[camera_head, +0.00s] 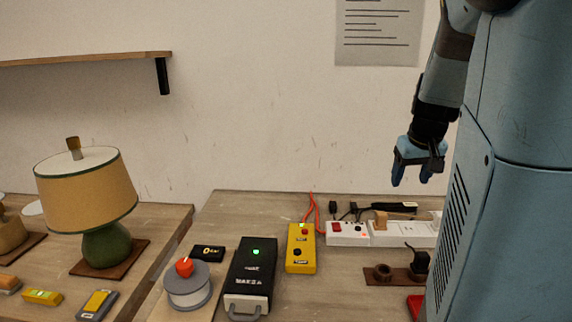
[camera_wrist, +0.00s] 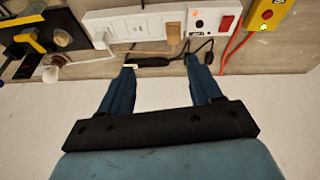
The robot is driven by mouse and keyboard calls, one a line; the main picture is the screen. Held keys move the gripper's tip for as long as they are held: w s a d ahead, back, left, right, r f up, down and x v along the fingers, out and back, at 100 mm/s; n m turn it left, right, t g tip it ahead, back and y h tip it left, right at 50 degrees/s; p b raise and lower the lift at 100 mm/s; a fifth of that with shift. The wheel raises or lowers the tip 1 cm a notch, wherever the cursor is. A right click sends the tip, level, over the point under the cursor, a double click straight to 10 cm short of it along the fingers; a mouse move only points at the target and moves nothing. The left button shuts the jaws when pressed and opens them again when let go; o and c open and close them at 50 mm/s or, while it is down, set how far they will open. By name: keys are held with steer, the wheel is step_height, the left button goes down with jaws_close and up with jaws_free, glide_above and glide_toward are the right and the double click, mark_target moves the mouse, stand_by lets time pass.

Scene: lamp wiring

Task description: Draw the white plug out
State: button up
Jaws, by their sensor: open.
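What looks like the white plug (camera_wrist: 101,40) sits at the left end of the white power strip (camera_wrist: 135,22) in the wrist view, with a pale cord beside it. In the head view, the strip (camera_head: 385,239) lies at the back of the right bench, and its right end is partly hidden by my body, so I cannot make out the white plug there. My gripper (camera_head: 411,181) hangs open and empty in the air above the strip. In the wrist view, my gripper (camera_wrist: 160,67) has its fingers wide apart, with no plug between them.
A tan plug (camera_wrist: 173,36) and dark plugs with black cords sit along the strip. A red cord (camera_head: 311,208) runs to the yellow box (camera_head: 301,249). A black box (camera_head: 251,272) stands left of it. A lamp (camera_head: 88,194) stands on the left bench.

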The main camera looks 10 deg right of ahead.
steer(key=d+f+m, duration=0.1)
steer(key=d+f, duration=0.1)
steer(key=d, duration=0.6)
steer(key=d+f, duration=0.3)
steer(key=d, duration=0.6)
steer(key=shift+y, duration=0.3)
steer(key=x, duration=1.3)
steer(key=shift+w+a+f, duration=0.1)
steer(key=shift+w+a, duration=0.1)
steer(key=shift+w, duration=0.25)
steer(key=shift+c, duration=0.4)
steer(key=c, duration=1.1)
steer(key=shift+r, duration=0.65)
